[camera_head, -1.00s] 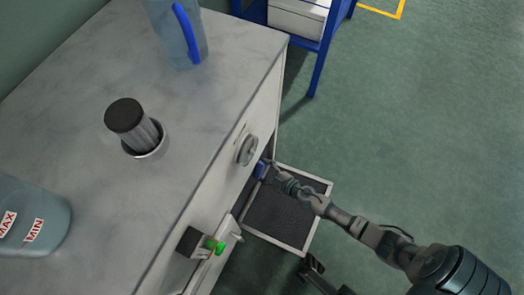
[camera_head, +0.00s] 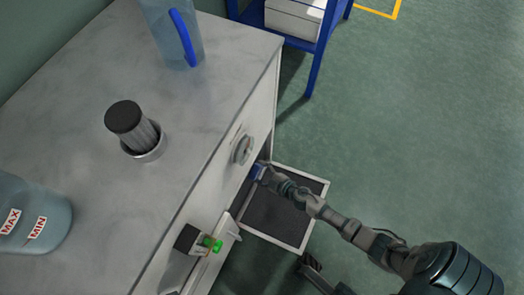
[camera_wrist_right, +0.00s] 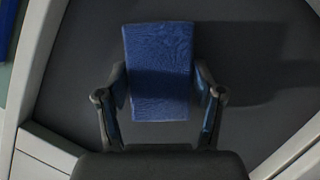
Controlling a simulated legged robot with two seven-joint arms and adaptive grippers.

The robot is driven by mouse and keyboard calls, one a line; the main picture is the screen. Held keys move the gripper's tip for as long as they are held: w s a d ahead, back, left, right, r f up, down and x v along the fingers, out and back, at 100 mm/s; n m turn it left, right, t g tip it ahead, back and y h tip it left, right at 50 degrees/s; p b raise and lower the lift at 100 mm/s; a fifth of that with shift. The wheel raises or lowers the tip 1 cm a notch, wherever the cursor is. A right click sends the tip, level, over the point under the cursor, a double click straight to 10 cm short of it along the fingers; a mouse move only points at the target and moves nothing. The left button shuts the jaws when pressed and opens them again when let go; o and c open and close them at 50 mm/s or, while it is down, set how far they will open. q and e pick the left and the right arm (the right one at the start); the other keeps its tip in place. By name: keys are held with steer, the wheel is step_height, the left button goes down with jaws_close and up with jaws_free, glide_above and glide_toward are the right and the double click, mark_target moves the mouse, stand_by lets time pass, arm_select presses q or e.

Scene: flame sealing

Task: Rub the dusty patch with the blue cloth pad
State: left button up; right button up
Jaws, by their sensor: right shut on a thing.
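The blue cloth pad (camera_head: 258,172) is held in my right gripper (camera_head: 266,176), at the cabinet-side end of a pale-framed dark panel (camera_head: 284,214). In the right wrist view the pad (camera_wrist_right: 160,70) fills the space between the two fingers of the gripper (camera_wrist_right: 160,100), which is shut on it. The pad lies in front of the dark grey surface (camera_wrist_right: 75,75); I cannot tell whether it touches. No dusty patch can be made out on that surface. A dark part at the lower edge of the head view looks like my left gripper (camera_head: 312,262); its jaws are unclear.
The bench (camera_head: 80,75) holds a dark-capped cylinder (camera_head: 128,125) in a round socket, a blue-handled jug (camera_head: 165,30) and a MAX/MIN container (camera_head: 35,210). A round knob (camera_head: 242,150) and a green-ended fitting (camera_head: 203,242) project from its front. Green floor (camera_head: 430,130) is open at right.

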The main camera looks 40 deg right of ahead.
mark_target(238, 197)
steer(key=shift+s+a, duration=0.5)
steer(key=shift+a, duration=0.9)
steer(key=shift+s+a, duration=0.5)
steer(key=shift+a, duration=0.9)
steer(key=shift+s+a, duration=0.5)
steer(key=shift+a, duration=0.9)
steer(key=shift+s+a, duration=0.25)
steer(key=shift+a, duration=0.45)
steer(key=shift+s+a, duration=0.25)
steer(key=shift+a, duration=0.5)
steer(key=shift+s+a, duration=0.25)
steer(key=shift+a, duration=0.45)
steer(key=s+d, duration=0.2)
steer(key=s, duration=0.3)
steer(key=shift+s+d, duration=0.15)
steer(key=shift+s, duration=0.2)
steer(key=shift+s+d, duration=0.25)
steer(key=shift+s, duration=0.45)
steer(key=shift+s+d, duration=0.25)
steer(key=shift+s, duration=0.45)
